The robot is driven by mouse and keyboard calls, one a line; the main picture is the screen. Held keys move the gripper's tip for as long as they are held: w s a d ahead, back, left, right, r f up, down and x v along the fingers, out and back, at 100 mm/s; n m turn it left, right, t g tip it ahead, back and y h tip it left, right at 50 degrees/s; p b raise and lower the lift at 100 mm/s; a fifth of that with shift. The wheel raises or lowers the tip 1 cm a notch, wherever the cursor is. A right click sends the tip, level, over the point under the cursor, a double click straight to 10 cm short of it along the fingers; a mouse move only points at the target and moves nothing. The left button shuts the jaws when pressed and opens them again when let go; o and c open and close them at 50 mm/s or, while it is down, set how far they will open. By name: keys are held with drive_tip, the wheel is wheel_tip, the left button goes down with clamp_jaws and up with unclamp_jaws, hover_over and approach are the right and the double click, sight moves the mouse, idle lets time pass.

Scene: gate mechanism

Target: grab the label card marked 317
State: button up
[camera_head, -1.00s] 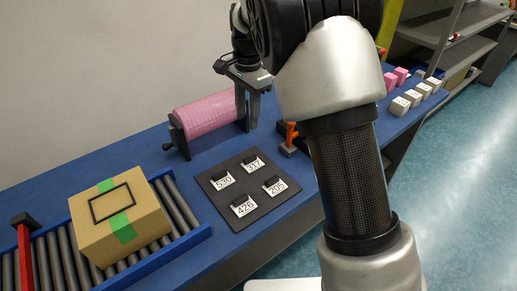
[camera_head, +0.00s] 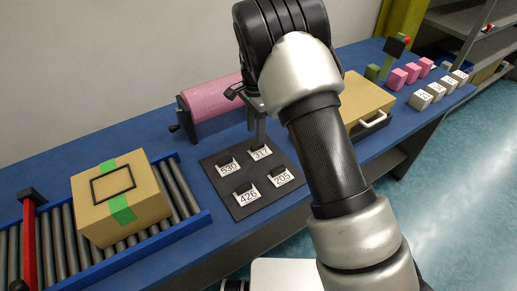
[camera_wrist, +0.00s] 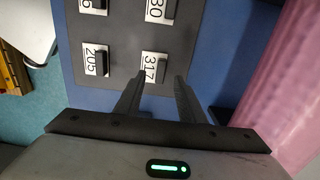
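The label card marked 317 (camera_head: 261,153) sits on a dark board (camera_head: 243,212), at its back right corner. It also shows in the wrist view (camera_wrist: 150,68), with a black tab on it. My gripper (camera_wrist: 159,80) is open, its fingertips on either side of the card's near end in that view. In the head view my gripper (camera_head: 257,130) points down just behind the card. I cannot tell whether the fingers touch the card or the board. Cards 530 (camera_head: 228,169), 426 (camera_head: 247,197) and 205 (camera_head: 281,179) sit on the same board.
A pink roll (camera_head: 212,103) with a crank stands behind the board. A cardboard box (camera_head: 120,200) rests on rollers to the left. A tan case (camera_head: 366,101) with a white handle lies to the right. Pink and white blocks (camera_head: 422,99) stand farther right on the blue bench.

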sight(257, 144)
drive_tip(key=shift+w+d+f, duration=0.15)
drive_tip(key=shift+w+f, duration=0.05)
drive_tip(key=shift+f, duration=1.35)
drive_tip(key=shift+w+d+f, duration=0.1)
drive_tip(key=shift+w+f, duration=0.05)
drive_tip(key=shift+f, duration=1.4)
drive_tip(key=shift+c, duration=0.2)
clamp_jaws()
